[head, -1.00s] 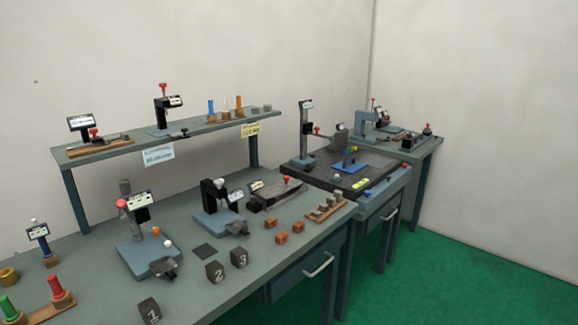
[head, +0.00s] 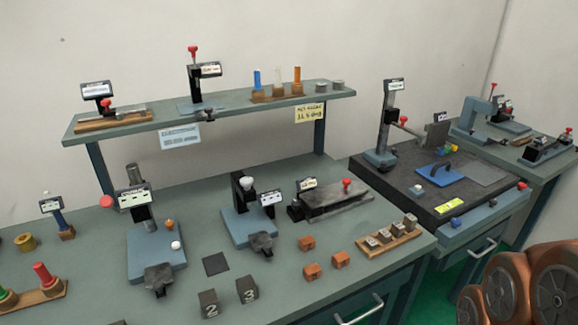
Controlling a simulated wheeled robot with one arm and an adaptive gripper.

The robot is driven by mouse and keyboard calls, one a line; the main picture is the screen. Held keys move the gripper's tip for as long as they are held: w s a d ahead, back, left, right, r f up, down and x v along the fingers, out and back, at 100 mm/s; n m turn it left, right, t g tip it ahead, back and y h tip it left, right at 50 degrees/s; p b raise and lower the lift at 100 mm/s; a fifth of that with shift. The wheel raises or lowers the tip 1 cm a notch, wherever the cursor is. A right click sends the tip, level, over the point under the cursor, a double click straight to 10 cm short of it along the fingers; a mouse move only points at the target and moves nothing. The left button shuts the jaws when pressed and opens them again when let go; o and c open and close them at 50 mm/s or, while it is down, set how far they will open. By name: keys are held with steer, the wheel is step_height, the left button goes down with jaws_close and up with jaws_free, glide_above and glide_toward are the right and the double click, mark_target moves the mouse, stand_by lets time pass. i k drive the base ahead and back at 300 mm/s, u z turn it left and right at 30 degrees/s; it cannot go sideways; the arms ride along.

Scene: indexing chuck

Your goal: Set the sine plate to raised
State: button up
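No label is readable enough to name the sine plate for sure. A likely match is the low dark grey flat plate (head: 338,200) with a red knob (head: 347,184) and a small label (head: 307,183), towards the back right of the front bench. Its plate looks close to level, lying low on its base. Another low device with a red knob (head: 549,147) is on the far right table, too small to tell what it is. My gripper is not in view; only rounded copper-coloured links, which look like mine, show at the lower right.
Stands with gauges (head: 150,245) (head: 245,215) are left of the plate. Orange blocks (head: 307,243) and a wooden tray (head: 375,247) lie in front of it. A shelf (head: 225,112) runs behind. A dark surface plate (head: 400,200) with a tall stand is to the right.

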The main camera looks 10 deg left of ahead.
mark_target(337, 193)
steer(key=u, duration=0.9)
steer(key=i, duration=0.95)
steer(key=u, duration=0.85)
